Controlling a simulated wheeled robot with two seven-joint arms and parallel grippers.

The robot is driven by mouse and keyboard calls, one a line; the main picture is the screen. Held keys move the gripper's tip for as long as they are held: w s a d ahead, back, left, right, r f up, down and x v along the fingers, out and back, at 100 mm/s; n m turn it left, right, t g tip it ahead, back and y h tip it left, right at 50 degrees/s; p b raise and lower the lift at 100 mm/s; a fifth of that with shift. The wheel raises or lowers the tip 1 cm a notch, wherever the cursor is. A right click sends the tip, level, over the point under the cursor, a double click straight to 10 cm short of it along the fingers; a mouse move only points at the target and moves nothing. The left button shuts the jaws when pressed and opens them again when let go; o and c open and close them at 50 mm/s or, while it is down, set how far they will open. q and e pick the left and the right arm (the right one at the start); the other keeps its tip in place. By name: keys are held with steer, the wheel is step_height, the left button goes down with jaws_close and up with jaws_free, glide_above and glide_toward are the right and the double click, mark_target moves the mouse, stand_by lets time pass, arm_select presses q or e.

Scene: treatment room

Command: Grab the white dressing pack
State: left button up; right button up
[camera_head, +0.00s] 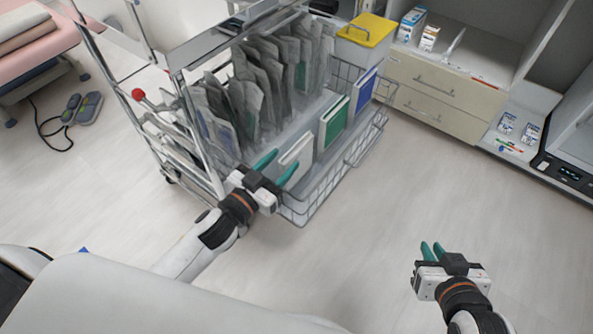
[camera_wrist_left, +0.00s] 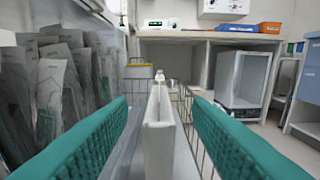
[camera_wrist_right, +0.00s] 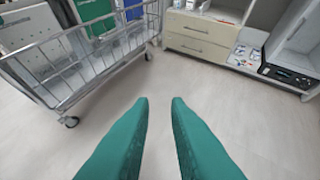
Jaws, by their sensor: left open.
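The white dressing pack (camera_head: 297,158) stands upright in the wire basket of the cart, nearest of a row with a green pack (camera_head: 334,122) and a blue pack (camera_head: 364,90). In the left wrist view the white pack (camera_wrist_left: 159,135) is edge-on between the two teal fingers. My left gripper (camera_head: 277,168) is open at the near end of the pack, with visible gaps on both sides in its wrist view. My right gripper (camera_head: 432,250) is over bare floor, its fingers apart and empty in the right wrist view (camera_wrist_right: 160,105).
Several grey pouches (camera_head: 262,85) stand in rows left of the packs. The basket's wire rim (camera_head: 350,160) runs along the right side. A yellow-lidded box (camera_head: 366,30) is at the cart's far end. Drawers (camera_head: 435,90) stand behind; the floor at right is clear.

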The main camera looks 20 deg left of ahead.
mark_target(294, 149)
arm_select(q)
steer(key=shift+w+d+f, duration=0.1)
steer(key=shift+w+d, duration=0.05)
steer(key=shift+w, duration=0.35)
steer(key=x, duration=0.2)
steer(key=b+x, duration=0.1)
steer(key=x, duration=0.1)
steer(key=shift+w+f, duration=0.2)
steer(key=shift+w, duration=0.05)
arm_select(e)
steer(key=w+a+r+t+y, duration=0.1)
steer(key=w+r+t, duration=0.2)
steer(key=r, duration=0.2)
steer(key=shift+w+a+t, duration=0.15)
steer(key=shift+a+t, duration=0.2)
steer(key=shift+t, duration=0.05)
arm_select(q)
steer(key=shift+c, duration=0.5)
jaws_close()
